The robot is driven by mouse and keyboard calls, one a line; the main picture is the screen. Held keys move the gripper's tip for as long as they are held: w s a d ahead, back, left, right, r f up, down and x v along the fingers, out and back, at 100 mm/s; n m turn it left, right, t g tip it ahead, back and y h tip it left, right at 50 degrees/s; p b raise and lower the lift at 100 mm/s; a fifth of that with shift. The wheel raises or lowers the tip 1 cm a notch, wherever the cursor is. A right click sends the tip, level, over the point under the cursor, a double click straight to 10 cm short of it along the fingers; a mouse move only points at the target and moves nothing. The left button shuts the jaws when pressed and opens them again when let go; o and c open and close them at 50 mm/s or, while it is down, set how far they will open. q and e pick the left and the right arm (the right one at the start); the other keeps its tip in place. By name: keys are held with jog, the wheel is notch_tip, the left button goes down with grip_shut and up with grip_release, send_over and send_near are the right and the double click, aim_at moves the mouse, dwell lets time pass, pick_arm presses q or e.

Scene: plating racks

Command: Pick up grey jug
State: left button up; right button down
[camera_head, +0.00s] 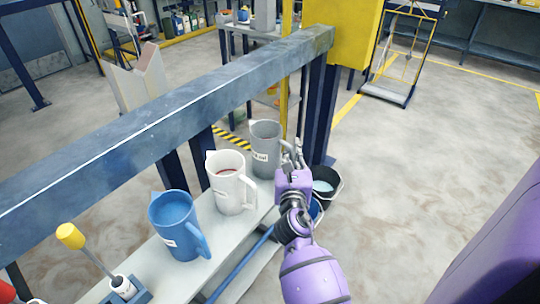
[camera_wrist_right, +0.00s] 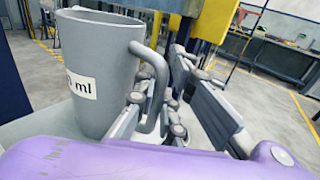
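The grey jug (camera_head: 265,148) stands upright at the far end of a narrow grey shelf, with dark liquid inside. In the right wrist view the grey jug (camera_wrist_right: 98,70) is large at left, with a white "ml" label and its handle facing right. My right gripper (camera_head: 292,158) is at the handle side of the jug. In the wrist view its fingers (camera_wrist_right: 165,95) are apart, one on each side of the handle, with a gap visible to the right finger. My left gripper is not in view.
A white jug (camera_head: 231,187) and a blue jug (camera_head: 177,228) stand nearer on the same shelf (camera_head: 215,222). A thick grey beam (camera_head: 160,122) runs above and behind them. A black bucket (camera_head: 328,184) is just right of the gripper. Open floor lies to the right.

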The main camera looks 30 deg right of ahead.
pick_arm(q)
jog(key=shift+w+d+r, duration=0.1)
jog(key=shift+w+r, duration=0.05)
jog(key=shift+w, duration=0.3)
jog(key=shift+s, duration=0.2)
pick_arm(e)
jog(key=shift+r, duration=0.15)
jog(key=shift+r, duration=0.1)
notch_tip(320, 180, up, 9)
jog(key=p, duration=0.4)
jog(key=shift+r, duration=0.4)
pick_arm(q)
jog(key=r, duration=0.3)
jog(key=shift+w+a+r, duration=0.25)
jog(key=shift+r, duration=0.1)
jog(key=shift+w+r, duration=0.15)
pick_arm(e)
jog(key=shift+f, duration=0.1)
